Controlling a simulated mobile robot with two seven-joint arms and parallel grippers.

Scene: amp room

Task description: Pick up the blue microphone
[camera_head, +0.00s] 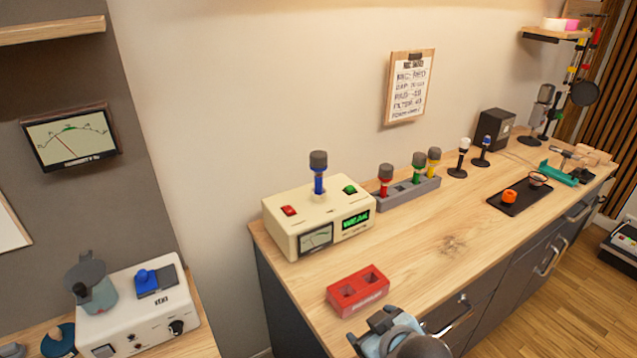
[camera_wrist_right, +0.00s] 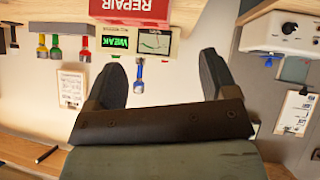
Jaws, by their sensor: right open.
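The blue microphone (camera_head: 319,182) has a blue handle and a dark grey head. It stands upright in the top of a cream tester box (camera_head: 290,232), whose display reads "WEAK". It also shows upside down in the right wrist view (camera_wrist_right: 139,76), between the fingers and some way beyond them. My right gripper (camera_head: 378,326) is at the bottom of the head view, by the counter's front edge, in front of the red block. In the right wrist view its fingers (camera_wrist_right: 158,60) are spread with nothing between them. My left gripper is not in view.
A red block with two holes (camera_head: 357,290), marked "REPAIR" in the wrist view, lies between my right gripper and the tester. A grey rack (camera_head: 408,192) holds red, green and yellow microphones beside the tester. Counter (camera_head: 450,243) is clear right of the block. A dark tray (camera_head: 520,197) lies farther right.

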